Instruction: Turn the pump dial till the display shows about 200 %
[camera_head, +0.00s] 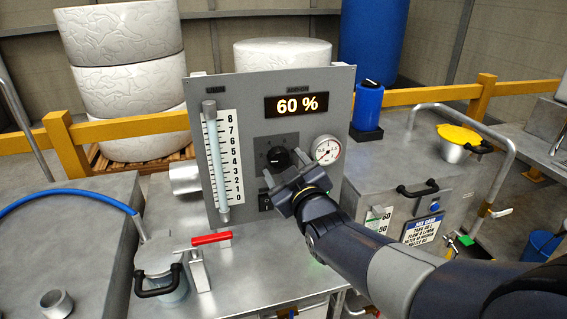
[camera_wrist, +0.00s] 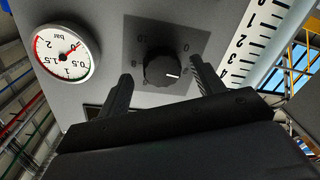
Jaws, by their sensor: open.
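The pump dial is a black round knob (camera_head: 278,158) on a dark square plate, on the front of a grey panel (camera_head: 240,100). The display (camera_head: 296,104) above it reads 60 % in lit figures. In the wrist view the knob (camera_wrist: 161,70) has a white mark pointing right, and it lies beyond and between the two fingertips. My gripper (camera_head: 283,184) is open in front of the panel, just below the knob in the head view. In the wrist view its fingers (camera_wrist: 160,75) stand apart on either side of the knob, with nothing between them; whether they touch it cannot be told.
A round pressure gauge (camera_head: 327,149) sits right of the knob, close to my gripper. A tall scale tube (camera_head: 215,155) is on the panel's left. A red-handled lever (camera_head: 211,239) and a blue hose (camera_head: 75,196) are at lower left. A blue bottle (camera_head: 367,106) stands behind the panel's right edge.

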